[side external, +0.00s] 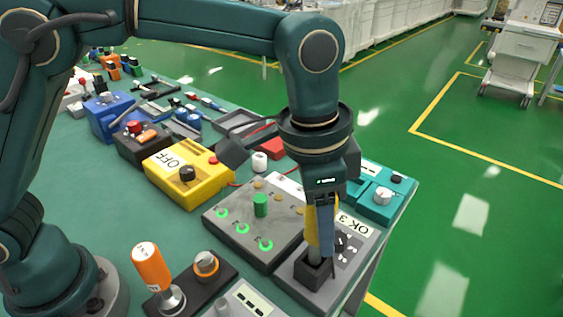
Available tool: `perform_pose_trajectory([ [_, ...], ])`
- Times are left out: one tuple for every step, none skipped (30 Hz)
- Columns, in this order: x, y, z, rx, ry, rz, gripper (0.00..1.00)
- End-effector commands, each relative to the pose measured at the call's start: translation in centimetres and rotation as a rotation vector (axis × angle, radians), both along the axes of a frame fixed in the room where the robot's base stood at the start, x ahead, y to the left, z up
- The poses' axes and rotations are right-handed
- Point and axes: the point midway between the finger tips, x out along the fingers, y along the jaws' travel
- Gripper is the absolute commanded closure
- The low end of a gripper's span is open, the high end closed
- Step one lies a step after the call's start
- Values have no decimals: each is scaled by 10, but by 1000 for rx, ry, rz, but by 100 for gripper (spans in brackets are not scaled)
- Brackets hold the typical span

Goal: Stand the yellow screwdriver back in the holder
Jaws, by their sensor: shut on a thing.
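My gripper (321,243) points down over the right front of the table and is shut on the yellow screwdriver. The yellow screwdriver (312,231) is upright; a strip of its yellow handle shows beside the blue-grey finger, which hides the rest. Its grey shaft runs down to the holder, a dark square block (313,273) on a grey panel marked "OK 3". The shaft's lower end is at the holder's opening; how deep it sits I cannot tell.
A grey panel with green-lit rings (240,232) lies to the left. An orange-handled lever (152,267) stands at the front. A yellow "OFF" box (187,173) and a teal box (380,200) are behind. The table's right edge is close to the holder.

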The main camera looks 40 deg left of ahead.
Motion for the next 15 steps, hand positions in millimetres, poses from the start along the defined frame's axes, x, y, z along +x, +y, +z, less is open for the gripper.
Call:
perform_pose_trajectory([
  [0, 0, -1, 0, 0, 0, 100],
  [0, 0, -2, 0, 0, 0, 100],
  [0, 0, -3, 0, 0, 0, 100],
  [0, 0, -4, 0, 0, 0, 100],
  [0, 0, -5, 0, 0, 0, 100],
  [0, 0, -6, -1, -1, 0, 100],
  [0, 0, -7, -1, -1, 0, 100],
  [0, 0, -8, 0, 0, 0, 100],
  [0, 0, -9, 0, 0, 0, 100],
  [0, 0, -10, 0, 0, 0, 100],
  [0, 0, -11, 0, 0, 0, 100],
  [0, 0, -12, -1, -1, 0, 100],
  [0, 0, -13, -1, -1, 0, 100],
  [0, 0, -14, -1, -1, 0, 100],
  [0, 0, -15, 0, 0, 0, 100],
])
